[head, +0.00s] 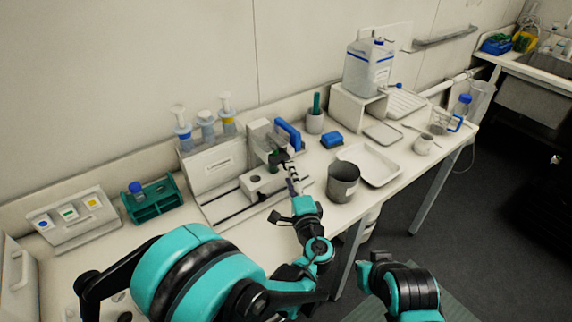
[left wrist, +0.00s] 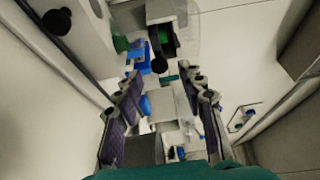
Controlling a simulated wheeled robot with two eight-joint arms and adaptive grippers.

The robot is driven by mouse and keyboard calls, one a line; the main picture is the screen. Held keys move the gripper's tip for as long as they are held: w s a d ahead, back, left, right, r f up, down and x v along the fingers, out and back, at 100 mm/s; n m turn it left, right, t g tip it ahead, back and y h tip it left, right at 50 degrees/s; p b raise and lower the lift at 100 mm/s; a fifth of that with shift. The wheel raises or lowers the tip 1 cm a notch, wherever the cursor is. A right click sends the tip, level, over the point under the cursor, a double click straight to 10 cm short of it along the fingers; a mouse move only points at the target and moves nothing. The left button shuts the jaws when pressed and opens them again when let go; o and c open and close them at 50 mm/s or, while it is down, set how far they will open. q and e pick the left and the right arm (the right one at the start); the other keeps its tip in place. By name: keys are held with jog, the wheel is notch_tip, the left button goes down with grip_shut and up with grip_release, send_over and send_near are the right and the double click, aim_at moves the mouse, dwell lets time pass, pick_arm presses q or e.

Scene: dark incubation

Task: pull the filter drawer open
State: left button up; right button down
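A white instrument (head: 268,137) stands near the wall on the bench. A low white block (head: 262,181) with dark round holes sits on a long base with dark rails in front of it. I cannot clearly tell which part is the filter drawer; the arm hides some of it. My left gripper (head: 280,160) is beside the instrument's front, above the right end of the block. In the left wrist view, its two fingers (left wrist: 160,103) stand wide apart with nothing held between them. Dark knobs (left wrist: 164,48) and a green part show beyond the fingertips.
A grey beaker (head: 343,182) and a white tray (head: 378,166) stand right of my left arm. Pump bottles (head: 205,126) stand behind the base. A green rack (head: 153,200) is at left. A blue box (head: 331,140) and grey cup (head: 315,121) stand near the wall.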

pick_arm(q)
jog(key=b+x, duration=0.1)
jog(key=x, duration=0.4)
jog(key=shift+w+a, duration=0.1)
jog(key=shift+c, duration=0.2)
grip_shut()
